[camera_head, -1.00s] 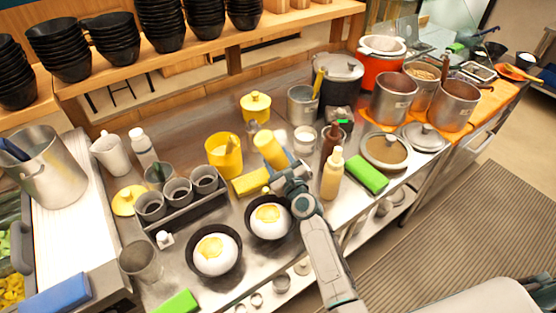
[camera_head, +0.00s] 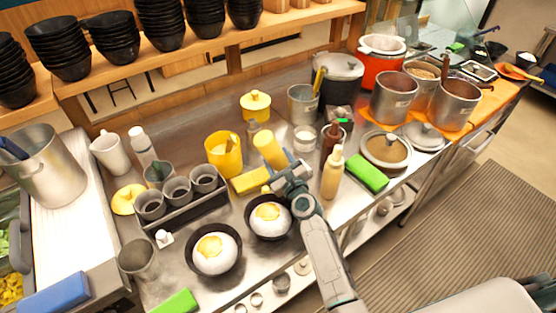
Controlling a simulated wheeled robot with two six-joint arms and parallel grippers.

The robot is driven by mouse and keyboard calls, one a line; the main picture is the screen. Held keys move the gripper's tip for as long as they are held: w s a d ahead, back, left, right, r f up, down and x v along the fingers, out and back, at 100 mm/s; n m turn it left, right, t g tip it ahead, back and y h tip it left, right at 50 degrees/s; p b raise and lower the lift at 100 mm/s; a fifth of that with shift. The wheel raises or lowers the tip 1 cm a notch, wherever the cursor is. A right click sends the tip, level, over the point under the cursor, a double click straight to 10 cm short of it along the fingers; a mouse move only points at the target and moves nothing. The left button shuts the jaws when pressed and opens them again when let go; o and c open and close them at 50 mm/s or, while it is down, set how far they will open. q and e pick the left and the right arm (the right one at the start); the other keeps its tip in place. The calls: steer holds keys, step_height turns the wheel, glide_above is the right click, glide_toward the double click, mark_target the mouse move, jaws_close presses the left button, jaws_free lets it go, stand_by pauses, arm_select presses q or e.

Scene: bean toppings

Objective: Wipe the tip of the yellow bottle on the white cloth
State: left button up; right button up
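A yellow bottle (camera_head: 267,148) shows as a smooth yellow cylinder, tilted, with its broad end up and to the left. My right gripper (camera_head: 284,172) appears shut around its lower part, above the counter behind the right-hand black bowl. The bottle's tip is hidden by the gripper. No separate white cloth is clear to me; a flat white surface (camera_head: 70,235) covers the left counter, and I cannot tell whether it is cloth. My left gripper is not in view.
Two black bowls with white and yellow contents, a left one (camera_head: 238,267) and a right one (camera_head: 252,232), stand in front. A yellow block (camera_head: 247,181) lies behind them. A pale yellow squeeze bottle (camera_head: 332,177) and green block (camera_head: 367,173) stand right of the gripper.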

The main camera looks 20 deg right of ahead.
steer(key=shift+d+f, duration=0.1)
steer(key=shift+f, duration=0.25)
steer(key=shift+w+d, duration=0.15)
steer(key=shift+d, duration=0.45)
steer(key=shift+w+d, duration=0.15)
steer(key=shift+d, duration=0.45)
steer(key=shift+w+d, duration=0.2)
steer(key=shift+d, duration=0.2)
steer(key=shift+c, duration=0.6)
steer(key=shift+w+d+r, duration=0.1)
steer(key=shift+w+d, duration=0.25)
steer(key=shift+d, duration=0.4)
step_height(320, 180, up, 2)
steer(key=shift+w+r+p, duration=0.1)
steer(key=shift+r+p, duration=0.1)
steer(key=shift+p, duration=0.85)
steer(key=shift+r+p, duration=1.9)
steer(key=shift+r, duration=0.1)
